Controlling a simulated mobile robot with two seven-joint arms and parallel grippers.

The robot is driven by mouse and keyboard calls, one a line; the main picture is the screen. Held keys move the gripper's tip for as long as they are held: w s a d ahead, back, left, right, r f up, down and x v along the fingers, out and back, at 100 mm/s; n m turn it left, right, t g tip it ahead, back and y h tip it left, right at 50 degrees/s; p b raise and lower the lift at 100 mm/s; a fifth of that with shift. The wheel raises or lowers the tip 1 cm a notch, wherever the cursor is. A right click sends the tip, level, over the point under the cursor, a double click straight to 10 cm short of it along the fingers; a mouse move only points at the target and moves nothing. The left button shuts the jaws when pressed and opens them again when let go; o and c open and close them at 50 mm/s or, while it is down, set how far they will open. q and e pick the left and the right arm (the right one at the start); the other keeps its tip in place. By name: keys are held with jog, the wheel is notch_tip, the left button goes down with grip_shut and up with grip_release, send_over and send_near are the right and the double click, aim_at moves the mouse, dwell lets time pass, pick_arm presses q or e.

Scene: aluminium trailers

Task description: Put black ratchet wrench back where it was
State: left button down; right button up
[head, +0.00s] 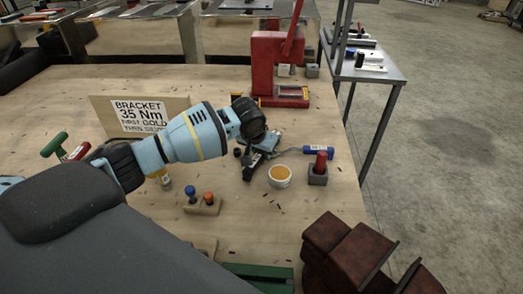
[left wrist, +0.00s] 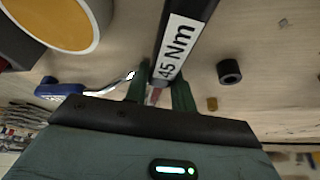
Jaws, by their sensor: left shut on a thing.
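My left gripper (head: 264,146) is over the middle right of the wooden bench. In the left wrist view, its two green fingers (left wrist: 160,90) are shut on the black ratchet wrench (left wrist: 183,38), whose white label reads "45 Nm". The wrench's black handle (head: 252,167) also shows below the gripper in the head view, pointing toward the bench front. The gripper hides the wrench's other end. I cannot tell whether the wrench touches the bench. A bracket sign (head: 140,115) reads "35 Nm, first gold". My right gripper is not in view.
A red press (head: 278,70) stands behind. A wooden block with blue and orange knobs (head: 202,205) is nearer.

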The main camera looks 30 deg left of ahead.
aim_at(258, 156)
pick_arm(q)
jog(key=c, duration=1.1)
grip_release()
jog(key=p+v, duration=0.1)
jog(key=v, duration=0.5)
jog(key=shift+r, duration=0.4)
jog(key=shift+s+r, duration=0.35)
jog(key=shift+r, duration=0.15)
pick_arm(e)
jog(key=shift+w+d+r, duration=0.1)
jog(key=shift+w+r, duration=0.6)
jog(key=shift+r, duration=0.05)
pick_arm(q)
jog(key=shift+d+f, duration=0.1)
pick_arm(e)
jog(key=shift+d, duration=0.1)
